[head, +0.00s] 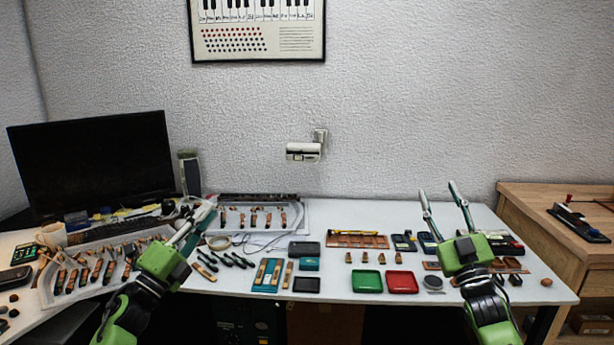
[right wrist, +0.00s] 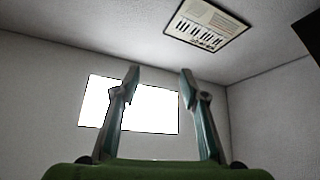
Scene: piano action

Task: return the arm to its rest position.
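My right gripper (head: 438,190) is raised above the right part of the white table, its fingers pointing up and apart. The right wrist view shows the same gripper (right wrist: 159,72) open, with nothing between its fingers. My left gripper (head: 208,212) is at the left of the table, near the monitor and the loose parts, with its fingers pointing up and to the right. Its fingers lie close together in the picture, and I cannot tell whether they are open or shut.
The white table (head: 345,214) holds a green tray (head: 367,281), a red tray (head: 402,282) and several small wooden parts. A monitor (head: 95,160) stands at the left. A wooden cabinet (head: 535,215) is at the right. The air around my right gripper looks clear.

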